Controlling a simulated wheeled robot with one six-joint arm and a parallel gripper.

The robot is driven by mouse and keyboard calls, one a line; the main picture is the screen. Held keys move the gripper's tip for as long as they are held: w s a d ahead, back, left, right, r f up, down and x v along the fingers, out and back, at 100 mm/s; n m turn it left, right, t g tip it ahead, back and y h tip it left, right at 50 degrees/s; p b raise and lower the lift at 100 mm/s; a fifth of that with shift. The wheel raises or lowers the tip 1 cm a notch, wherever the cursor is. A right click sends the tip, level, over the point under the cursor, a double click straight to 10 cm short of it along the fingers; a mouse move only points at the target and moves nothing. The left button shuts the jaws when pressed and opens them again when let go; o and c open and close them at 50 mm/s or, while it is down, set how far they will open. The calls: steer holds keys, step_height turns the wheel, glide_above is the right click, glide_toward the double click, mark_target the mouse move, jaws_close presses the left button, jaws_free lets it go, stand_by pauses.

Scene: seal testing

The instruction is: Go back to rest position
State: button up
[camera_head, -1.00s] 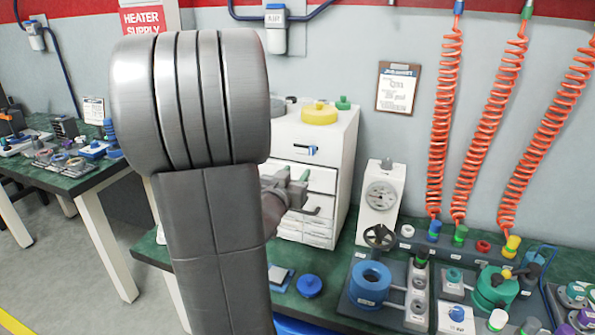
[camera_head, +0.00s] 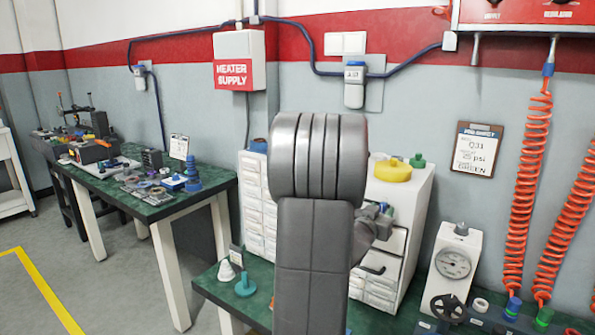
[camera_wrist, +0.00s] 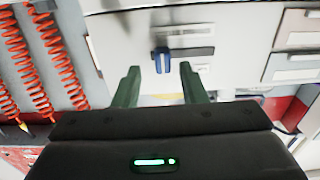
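My gripper (camera_wrist: 158,82) shows in the wrist view with two green fingers spread apart and nothing between them. Past the fingertips is a pale drawer front with a blue piece (camera_wrist: 161,61) on it. I cannot tell the exact gap between fingertips and drawer front. In the head view, my grey arm stands upright in the middle and covers most of my gripper; only part of the wrist end shows to its right, in front of the white drawer cabinet (camera_head: 418,205).
A yellow round part (camera_head: 392,171) sits on the cabinet. A gauge stand (camera_head: 452,265) and orange coiled hoses (camera_head: 527,190) are to the right. A second green-topped bench (camera_head: 140,209) with parts stands left. Open floor (camera_head: 105,285) lies at the lower left.

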steer(key=shift+x, duration=1.1)
steer(key=shift+w+a+p, duration=0.3)
steer(key=shift+a+p, duration=0.1)
steer(key=shift+a, duration=0.25)
